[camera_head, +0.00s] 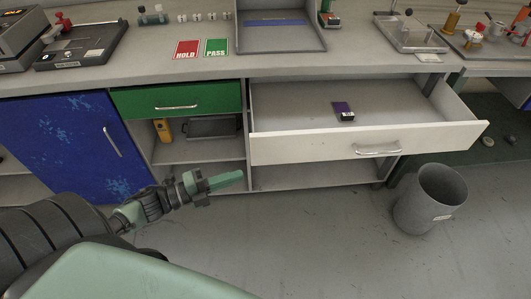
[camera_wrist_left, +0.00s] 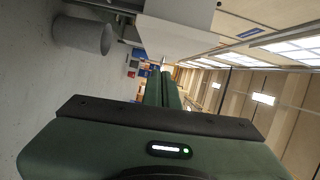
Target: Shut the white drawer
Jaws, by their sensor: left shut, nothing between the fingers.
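The white drawer (camera_head: 370,143) is pulled well out from under the workbench in the head view. It has a curved metal handle (camera_head: 377,150) on its front, and a small dark purple-topped box (camera_head: 343,111) lies inside it. My left gripper (camera_head: 240,175) is in front of the lower shelves, to the left of the drawer front, apart from it, with its green fingers together and empty. In the left wrist view the fingers (camera_wrist_left: 162,88) point toward a pale panel whose identity is hard to tell. My right gripper is in neither view.
A grey waste bin (camera_head: 431,198) stands on the floor to the right, near the drawer front. A green drawer (camera_head: 177,99) and a blue cabinet door (camera_head: 75,145) are shut at left. The bench top (camera_head: 130,62) holds trays and HOLD and PASS cards. The middle floor is clear.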

